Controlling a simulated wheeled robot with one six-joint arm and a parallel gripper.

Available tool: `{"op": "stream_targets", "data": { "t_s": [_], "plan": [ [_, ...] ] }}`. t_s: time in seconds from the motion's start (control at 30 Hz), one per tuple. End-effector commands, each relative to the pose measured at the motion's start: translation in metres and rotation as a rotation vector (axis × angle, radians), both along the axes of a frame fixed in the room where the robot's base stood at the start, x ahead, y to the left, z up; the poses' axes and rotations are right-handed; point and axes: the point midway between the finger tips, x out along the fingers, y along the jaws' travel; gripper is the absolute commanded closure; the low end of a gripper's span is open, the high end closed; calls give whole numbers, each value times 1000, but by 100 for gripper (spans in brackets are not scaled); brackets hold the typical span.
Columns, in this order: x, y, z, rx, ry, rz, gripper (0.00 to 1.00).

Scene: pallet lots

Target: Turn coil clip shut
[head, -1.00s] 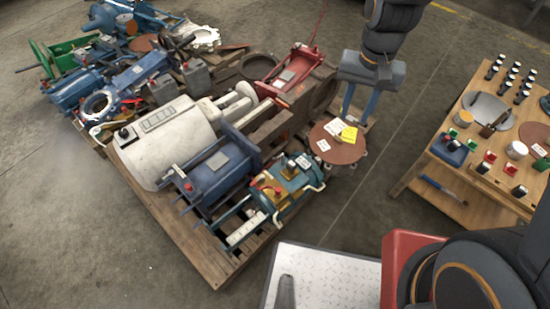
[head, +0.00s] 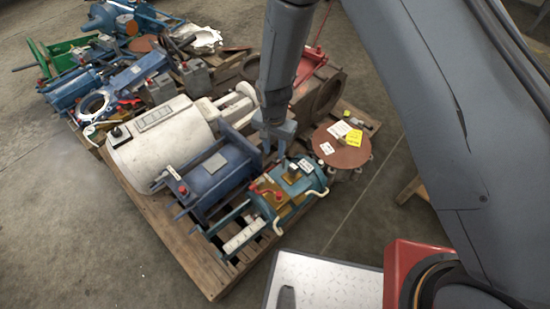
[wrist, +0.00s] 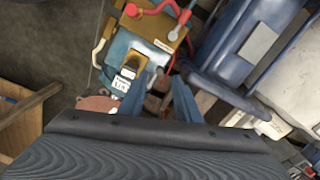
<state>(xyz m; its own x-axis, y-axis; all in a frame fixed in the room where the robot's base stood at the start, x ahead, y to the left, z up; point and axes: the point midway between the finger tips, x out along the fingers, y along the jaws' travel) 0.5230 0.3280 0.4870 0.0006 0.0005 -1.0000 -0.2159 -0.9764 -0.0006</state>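The teal machine (head: 292,183) lies at the near right edge of the pallet, with a brass plate, red-tipped parts and a small labelled black block on top. I cannot tell for sure which part is the coil clip. My gripper (head: 274,150) points down between the teal machine and the blue machine. In the wrist view, its two blue fingers (wrist: 158,95) stand apart with nothing held, just short of the machine's top.
The blue machine (head: 222,172) and white motor (head: 165,142) crowd the pallet (head: 200,262) beside it. A round brown disc (head: 330,150) with tags stands to the right. Open concrete floor lies at the left front.

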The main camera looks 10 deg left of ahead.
Motion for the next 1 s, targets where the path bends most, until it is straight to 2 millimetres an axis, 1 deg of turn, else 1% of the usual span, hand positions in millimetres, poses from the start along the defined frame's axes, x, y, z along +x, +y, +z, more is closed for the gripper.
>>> {"op": "stream_targets", "data": {
  "t_s": [0.03,0.1,0.3,0.5,0.7,0.77,0.8,0.9,1.0],
  "plan": [
    [-1,-1,-10,-2,3,0,69],
    [-1,-1,-21,-2,2,0,69],
    [-1,-1,-45,-2,2,0,69],
    [0,-1,-52,0,0,0,69],
    [0,0,-52,0,0,1,69],
    [0,-1,-52,0,0,1,80],
    [0,-1,-52,0,0,1,86],
    [0,-1,-52,0,0,1,100],
    [0,-1,-52,0,0,1,100]
  ]
}}
